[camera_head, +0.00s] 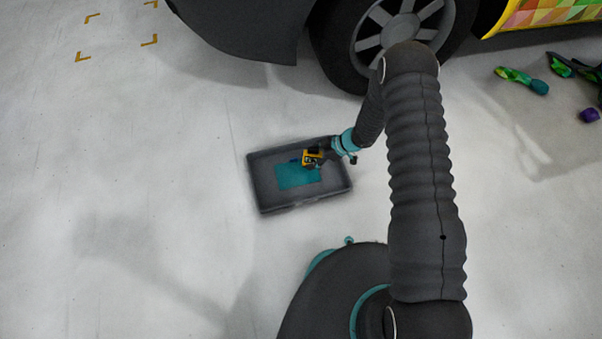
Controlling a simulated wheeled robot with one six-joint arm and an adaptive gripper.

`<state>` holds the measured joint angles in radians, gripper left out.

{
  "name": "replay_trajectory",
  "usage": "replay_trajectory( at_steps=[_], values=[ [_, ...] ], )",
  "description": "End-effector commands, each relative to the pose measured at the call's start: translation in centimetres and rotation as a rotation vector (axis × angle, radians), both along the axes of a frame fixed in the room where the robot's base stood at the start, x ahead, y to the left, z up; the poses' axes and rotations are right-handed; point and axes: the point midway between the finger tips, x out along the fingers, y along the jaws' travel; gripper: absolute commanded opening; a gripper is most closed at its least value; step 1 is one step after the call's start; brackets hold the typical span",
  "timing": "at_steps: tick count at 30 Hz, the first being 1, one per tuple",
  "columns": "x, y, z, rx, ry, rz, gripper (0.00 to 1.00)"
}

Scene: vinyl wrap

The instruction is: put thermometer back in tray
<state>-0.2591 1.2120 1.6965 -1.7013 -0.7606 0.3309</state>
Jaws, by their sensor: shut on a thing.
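The dark grey tray (265,192) lies on the floor left of my arm, with a teal patch (292,180) on its bottom. My gripper (314,165) is over the right half of the tray. It is shut on a small yellow and black thing (308,159), which looks like the thermometer. The thermometer is over the tray's inside, near its far right part. I cannot tell whether it touches the tray bottom. A small blue bit (293,161) shows just left of it. The gripper's fingers are small and partly hidden.
A car with a dark wheel (345,55) stands behind the tray. Crumpled coloured pieces (522,79) and a purple thing (589,115) lie on the floor at right. Yellow corner marks (83,57) are at upper left. The floor left of the tray is clear.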

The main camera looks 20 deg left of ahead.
Motion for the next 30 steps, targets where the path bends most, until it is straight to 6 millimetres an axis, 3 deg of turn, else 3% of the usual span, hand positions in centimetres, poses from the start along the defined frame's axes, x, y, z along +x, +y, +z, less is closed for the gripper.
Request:
replay_trajectory(
  at_steps=[3, 10, 16, 23, 29, 30],
  values=[
    [-1.5, 2.0, -1.6, -0.001, 0.003, 0.003, 0.01],
    [-2.9, 4.3, -3.2, -0.001, 0.001, -0.001, 0.01],
    [-3.1, 4.6, -4.2, -0.002, 0.001, -0.001, 0.01],
    [-3.1, 4.5, -7.2, -0.001, 0.002, -0.002, 0.01],
    [-3.0, 4.6, -7.4, -0.002, 0.000, -0.002, 0.01],
    [-3.1, 4.5, -7.4, -0.003, 0.000, -0.002, 0.66]
  ],
)
